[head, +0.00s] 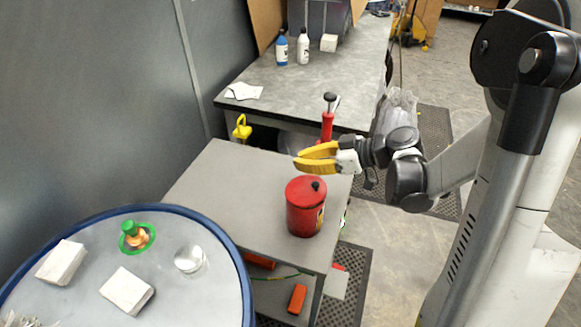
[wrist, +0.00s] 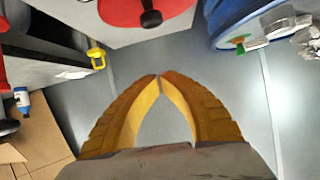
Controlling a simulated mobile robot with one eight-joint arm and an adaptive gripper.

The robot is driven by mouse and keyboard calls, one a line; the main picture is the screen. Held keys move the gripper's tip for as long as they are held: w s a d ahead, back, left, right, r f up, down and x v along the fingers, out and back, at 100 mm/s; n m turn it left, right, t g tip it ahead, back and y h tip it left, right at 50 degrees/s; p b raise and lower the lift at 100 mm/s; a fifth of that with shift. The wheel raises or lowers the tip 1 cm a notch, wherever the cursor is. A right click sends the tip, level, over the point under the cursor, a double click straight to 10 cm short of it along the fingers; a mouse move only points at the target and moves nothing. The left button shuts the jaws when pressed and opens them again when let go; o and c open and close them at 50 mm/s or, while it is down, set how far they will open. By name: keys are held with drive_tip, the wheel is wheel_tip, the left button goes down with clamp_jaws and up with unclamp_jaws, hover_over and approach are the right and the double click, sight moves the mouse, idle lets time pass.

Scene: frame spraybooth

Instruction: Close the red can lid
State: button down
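The red can (head: 303,217) stands upright on the grey cart top, with a dark label on its side. Its red lid (head: 299,188) lies across the top and carries a black knob (head: 316,186). I cannot tell whether the lid is fully seated. My gripper (head: 296,159) has yellow fingers and hangs above and behind the can, apart from it. In the wrist view my gripper (wrist: 160,76) has its fingertips together with nothing between them. The lid (wrist: 120,8) and knob (wrist: 151,18) show at the top edge there, partly cut off.
A blue-rimmed round table (head: 215,300) at the lower left holds white blocks (head: 127,290), a green-topped item (head: 130,230) and a clear cup (head: 188,259). A red-handled tool (head: 327,125) stands behind the can. A grey workbench (head: 300,90) with bottles is farther back.

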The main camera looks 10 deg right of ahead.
sight(323, 188)
drive_tip(key=shift+s+d+f+b, duration=0.5)
drive_tip(key=shift+d+f+b, duration=0.05)
drive_tip(key=shift+d+b, duration=0.2)
drive_tip(key=shift+s+d+f+b, duration=0.35)
drive_tip(key=shift+d+f+b, duration=0.15)
drive_tip(key=shift+d+b, duration=0.05)
drive_tip(key=shift+s+d+f+b, duration=0.35)
drive_tip(key=shift+d+f+b, duration=0.15)
drive_tip(key=shift+d+b, duration=0.05)
drive_tip(key=shift+s+d+f+b, duration=0.25)
drive_tip(key=shift+d+f+b, duration=0.15)
drive_tip(key=shift+f+b, duration=0.2)
drive_tip(key=shift+s+d+f+b, duration=0.25)
drive_tip(key=shift+d+f+b, duration=0.1)
drive_tip(key=shift+f+b, duration=0.25)
drive_tip(key=shift+f, duration=0.1)
